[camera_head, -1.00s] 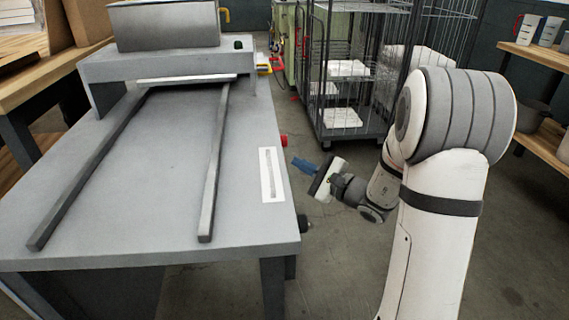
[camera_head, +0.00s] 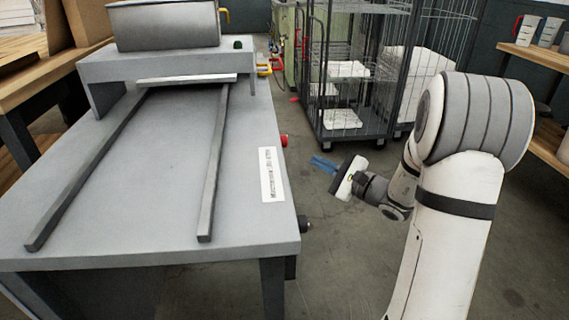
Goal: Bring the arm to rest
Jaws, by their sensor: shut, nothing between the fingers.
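My white and grey arm (camera_head: 455,205) stands at the right of the head view, its far end bent toward the left. My gripper (camera_head: 318,164), with blue fingers, points left over the open floor, to the right of the grey table. It is shut and holds nothing. It is clear of the table and of the wire cage trolley behind it.
The grey table (camera_head: 150,215) with two dark rails fills the left. A red button (camera_head: 284,140) and a dark knob (camera_head: 305,224) stick out from its right side. A wire cage trolley (camera_head: 350,130) stands behind. Wooden shelves (camera_head: 548,142) are at the right. Bare floor lies between.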

